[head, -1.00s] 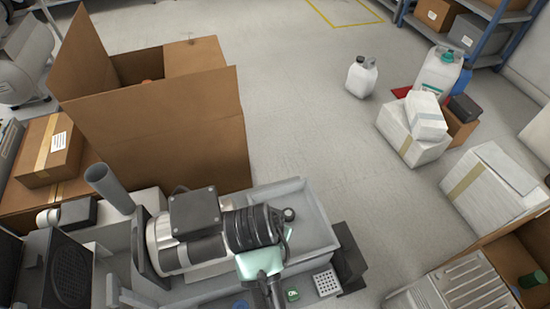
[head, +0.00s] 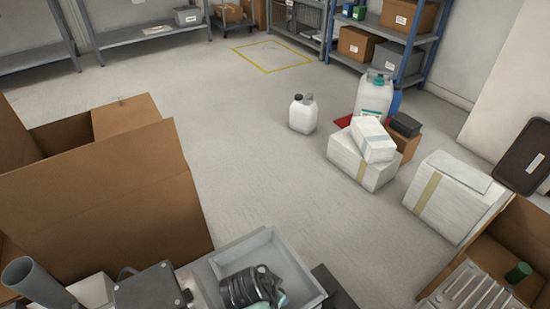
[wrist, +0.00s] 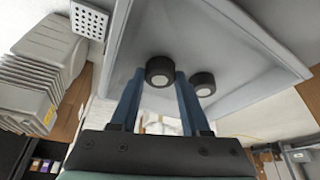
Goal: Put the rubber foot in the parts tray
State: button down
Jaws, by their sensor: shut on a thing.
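In the wrist view my gripper (wrist: 160,76) has its two blue fingers on either side of a small round black rubber foot (wrist: 158,70) with a pale centre, held at the fingertips. A second, similar black foot (wrist: 203,84) shows just right of the right finger. Behind both is the light grey parts tray (wrist: 190,35) with a raised rim. Whether the held foot touches the tray floor cannot be told. In the head view the tray (head: 302,266) is at the bottom centre, and dark machine parts and my arm hide the fingers and feet.
A large open cardboard box (head: 110,190) stands left of the tray. A finned grey part (head: 470,290) lies at bottom right, near a white carton (head: 450,195). A white perforated block (wrist: 90,20) is beside the tray. The floor beyond is clear up to a white jug (head: 303,114).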

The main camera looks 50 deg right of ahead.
jog(key=shift+f, duration=0.25)
jog(key=shift+c, duration=1.8)
grip_release()
jog(key=p+v, duration=0.5)
jog(key=v, duration=0.7)
jog(key=shift+p, duration=0.35)
jog(key=shift+r, duration=0.1)
